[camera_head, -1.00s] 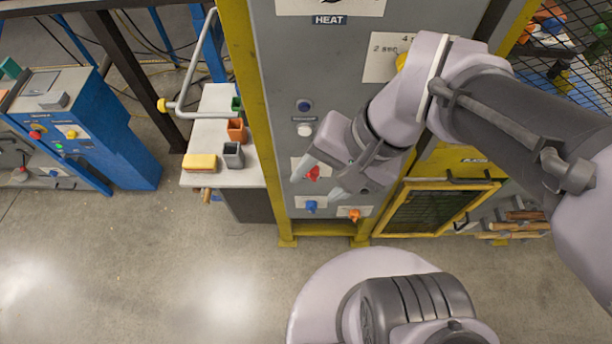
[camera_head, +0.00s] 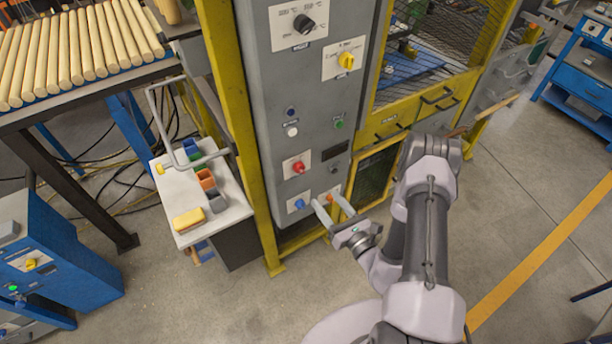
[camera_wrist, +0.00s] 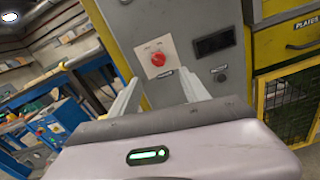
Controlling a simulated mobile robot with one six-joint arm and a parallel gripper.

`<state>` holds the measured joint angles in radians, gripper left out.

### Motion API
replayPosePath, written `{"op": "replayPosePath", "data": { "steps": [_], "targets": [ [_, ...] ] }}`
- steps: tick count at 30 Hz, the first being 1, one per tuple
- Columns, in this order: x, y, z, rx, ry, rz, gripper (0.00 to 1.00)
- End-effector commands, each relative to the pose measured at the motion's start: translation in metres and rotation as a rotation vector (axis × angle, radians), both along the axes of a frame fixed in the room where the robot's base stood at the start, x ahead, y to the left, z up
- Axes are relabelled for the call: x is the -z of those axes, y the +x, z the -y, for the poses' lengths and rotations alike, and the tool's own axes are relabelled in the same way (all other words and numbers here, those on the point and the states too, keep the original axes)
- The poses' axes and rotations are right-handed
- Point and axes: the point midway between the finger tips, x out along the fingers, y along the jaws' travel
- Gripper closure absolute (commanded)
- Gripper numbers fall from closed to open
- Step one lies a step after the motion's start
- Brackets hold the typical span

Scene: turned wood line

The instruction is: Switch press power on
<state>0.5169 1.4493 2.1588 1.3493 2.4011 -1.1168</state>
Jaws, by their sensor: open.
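The press's grey control panel (camera_head: 262,75) stands upright in the middle of the head view. A red knob (camera_head: 298,167) on a white plate sits on its lower part. It also shows in the wrist view (camera_wrist: 158,59), upper centre, beyond my fingers; the label under it is too small to read. My gripper (camera_head: 329,203) is open and empty, low in front of the panel, its fingers pointing at it. In the head view its tips overlap the panel near an orange button (camera_head: 329,197) and a blue button (camera_head: 299,204). I cannot tell whether they touch the panel.
Above are a black dial (camera_head: 304,24), a yellow knob (camera_head: 346,60), and white (camera_head: 292,131) and green (camera_head: 339,124) buttons. A yellow post (camera_head: 230,90) edges the panel. A small table (camera_head: 225,217) with bins stands left. Open floor lies in front.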

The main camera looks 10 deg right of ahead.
Motion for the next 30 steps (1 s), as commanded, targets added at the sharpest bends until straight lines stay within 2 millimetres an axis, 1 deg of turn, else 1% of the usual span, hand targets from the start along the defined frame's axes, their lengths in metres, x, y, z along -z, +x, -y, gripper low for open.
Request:
{"op": "replayPosePath", "data": {
  "steps": [1, 6, 9, 12, 15, 18, 25, 26, 30],
  "targets": [
    [0.000, 0.014, -0.008, -0.008, -0.002, 0.006, 0.46],
    [0.000, 0.063, -0.024, -0.009, -0.002, 0.006, 0.46],
    [0.000, 0.087, -0.031, -0.009, 0.000, 0.006, 0.46],
    [0.000, 0.105, -0.037, -0.006, 0.001, 0.005, 0.46],
    [0.000, 0.116, -0.040, -0.007, 0.002, 0.003, 0.46],
    [-0.001, 0.122, -0.041, -0.005, 0.003, 0.002, 0.46],
    [-0.001, 0.123, -0.042, -0.005, 0.003, 0.001, 0.46],
    [-0.001, 0.123, -0.042, -0.005, 0.003, 0.001, 0.48],
    [-0.001, 0.123, -0.042, -0.005, 0.002, 0.001, 0.76]
  ]
}}
